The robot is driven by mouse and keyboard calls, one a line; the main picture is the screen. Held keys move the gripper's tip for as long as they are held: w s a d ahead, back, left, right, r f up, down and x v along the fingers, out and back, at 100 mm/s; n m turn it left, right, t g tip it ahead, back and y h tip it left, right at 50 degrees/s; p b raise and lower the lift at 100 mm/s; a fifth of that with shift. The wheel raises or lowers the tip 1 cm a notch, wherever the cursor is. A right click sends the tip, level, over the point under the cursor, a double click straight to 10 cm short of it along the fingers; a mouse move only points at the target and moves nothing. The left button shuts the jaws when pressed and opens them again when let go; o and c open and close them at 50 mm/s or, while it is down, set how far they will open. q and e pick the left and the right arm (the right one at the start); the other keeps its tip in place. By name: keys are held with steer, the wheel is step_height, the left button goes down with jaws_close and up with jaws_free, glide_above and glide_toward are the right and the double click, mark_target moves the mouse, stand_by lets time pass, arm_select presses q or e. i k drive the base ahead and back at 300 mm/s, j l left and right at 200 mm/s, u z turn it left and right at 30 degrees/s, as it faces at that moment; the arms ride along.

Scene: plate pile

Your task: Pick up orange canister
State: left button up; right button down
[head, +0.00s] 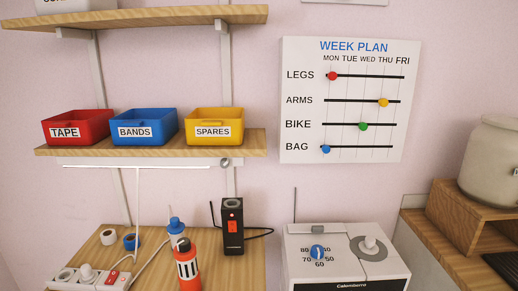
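The orange canister (186,268) stands upright on the wooden table at the bottom, left of the middle. Neither of my grippers is in view.
A blue-topped bottle (176,227) stands just behind the canister. A black device (232,228) with a red light is behind to the right. Tape rolls (108,237) and a white power strip (88,277) lie left. A shelf (240,143) with bins hangs above. A white radio-like box (345,270) stands right.

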mark_target(189, 274)
steer(key=i+j, duration=0.15)
steer(key=j, duration=0.2)
steer(key=i+j, duration=0.35)
steer(key=j, duration=0.3)
